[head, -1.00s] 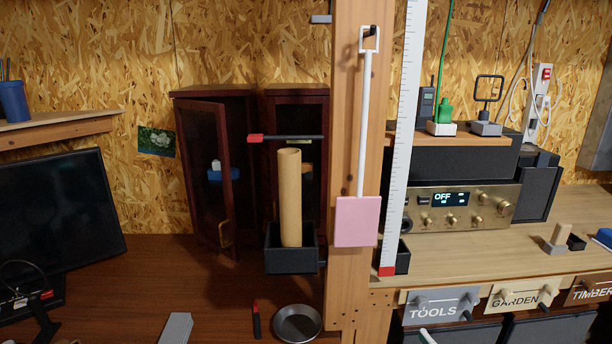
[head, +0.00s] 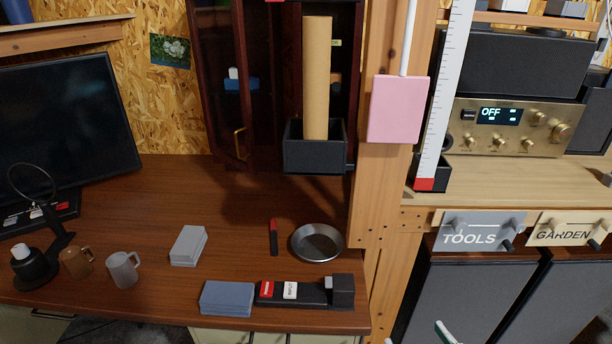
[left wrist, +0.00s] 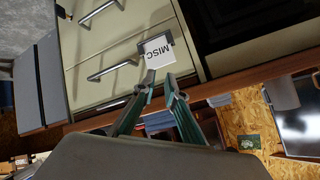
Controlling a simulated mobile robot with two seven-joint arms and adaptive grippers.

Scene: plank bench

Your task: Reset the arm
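My left gripper (left wrist: 160,84) shows in the left wrist view with its two green-padded fingers. The fingertips are a little apart and nothing is between them. Behind them is a cream drawer front with metal bar handles (left wrist: 112,71) and a white MISC label (left wrist: 158,51); I cannot tell the distance to it. The left gripper is not in the head view.
The brown bench (head: 140,200) holds a metal bowl (head: 317,242), mugs (head: 123,269), a magnifier stand (head: 35,270), grey blocks (head: 188,246) and a black switch strip (head: 300,292). A wooden post (head: 372,215) stands right of them. TOOLS and GARDEN drawers (head: 480,232) are at the right.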

